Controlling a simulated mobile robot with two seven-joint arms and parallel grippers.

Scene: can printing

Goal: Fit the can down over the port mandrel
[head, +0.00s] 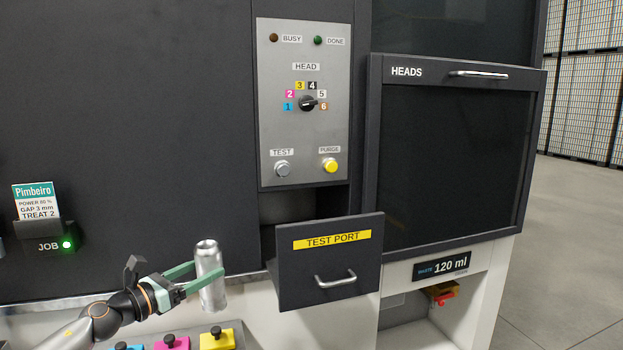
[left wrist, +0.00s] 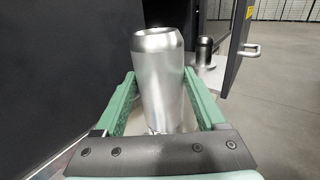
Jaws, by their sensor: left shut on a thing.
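A plain silver can (head: 209,268) is upright in my left gripper (head: 206,277), whose green fingers are shut on its sides. In the left wrist view the can (left wrist: 164,85) stands between the two fingers (left wrist: 160,95), leaning slightly in the picture. The test port drawer (head: 330,272) is pulled out, to the right of the can in the head view. A dark upright cylinder, which looks like the port mandrel (left wrist: 204,51), stands beyond the can in the left wrist view, apart from it. The drawer front hides it in the head view. My right gripper is not in view.
The drawer's metal handle (head: 335,280) sticks out in front. A control panel (head: 305,120) with a head dial is above the drawer. Several coloured blocks with knobs (head: 217,338) sit below my left gripper. The heads cabinet (head: 455,150) is shut at the right.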

